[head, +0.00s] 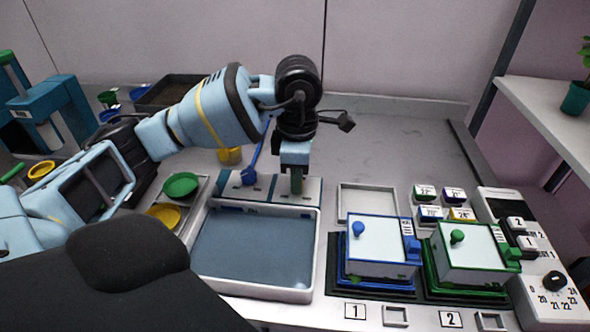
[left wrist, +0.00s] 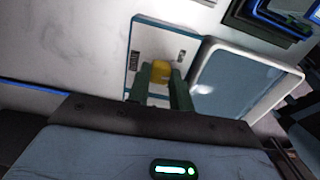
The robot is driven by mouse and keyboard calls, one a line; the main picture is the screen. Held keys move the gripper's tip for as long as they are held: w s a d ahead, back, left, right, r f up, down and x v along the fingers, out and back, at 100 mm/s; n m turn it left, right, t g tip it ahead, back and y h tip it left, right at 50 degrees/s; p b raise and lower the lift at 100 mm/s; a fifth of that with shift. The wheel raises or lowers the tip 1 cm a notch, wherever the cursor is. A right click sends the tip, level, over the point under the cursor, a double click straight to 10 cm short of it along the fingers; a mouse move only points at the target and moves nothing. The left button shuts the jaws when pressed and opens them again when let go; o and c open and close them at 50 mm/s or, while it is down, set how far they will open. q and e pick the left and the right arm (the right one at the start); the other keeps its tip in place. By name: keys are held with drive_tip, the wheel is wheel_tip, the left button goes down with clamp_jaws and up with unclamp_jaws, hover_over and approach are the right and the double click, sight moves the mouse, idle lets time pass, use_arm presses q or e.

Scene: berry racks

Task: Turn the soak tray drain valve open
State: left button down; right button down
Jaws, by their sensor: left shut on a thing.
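The soak tray (head: 318,250) is a white-rimmed basin with blue-grey liquid in it; its rim and pale liquid also show in the left wrist view (left wrist: 246,82). Behind it is a pale valve panel (head: 312,188), with small dark markings in the left wrist view (left wrist: 137,60). My left gripper (head: 297,186) points down at this panel. Its green fingers (left wrist: 161,88) are shut on a yellow valve handle (left wrist: 160,70), which the fingers hide in the head view. My right gripper is not in view.
A blue lever (head: 250,176) stands just left of my gripper. Green (head: 181,185) and yellow (head: 163,215) round dishes lie left of the tray. Blue-trimmed (head: 378,258) and green-trimmed (head: 466,258) boxes stand to the right.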

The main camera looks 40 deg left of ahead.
use_arm(q)
drive_tip(key=shift+r+n+p, duration=0.15)
drive_tip(key=shift+n+p, duration=0.3)
drive_tip(key=shift+n, duration=0.55)
drive_tip(key=n+p, duration=0.2)
drive_tip(key=n, duration=0.2)
drive_tip(key=shift+n+p, duration=0.4)
drive_tip(key=shift+n, duration=0.9)
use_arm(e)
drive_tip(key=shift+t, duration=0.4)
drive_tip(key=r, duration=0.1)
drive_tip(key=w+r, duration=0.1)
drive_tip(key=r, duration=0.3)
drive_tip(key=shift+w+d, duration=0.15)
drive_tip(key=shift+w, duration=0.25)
use_arm(q)
drive_tip(key=shift+p, duration=0.35)
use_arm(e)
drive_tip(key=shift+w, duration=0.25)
use_arm(q)
drive_tip(key=c, duration=1.5)
unclamp_jaws()
drive_tip(key=shift+o, duration=1.2)
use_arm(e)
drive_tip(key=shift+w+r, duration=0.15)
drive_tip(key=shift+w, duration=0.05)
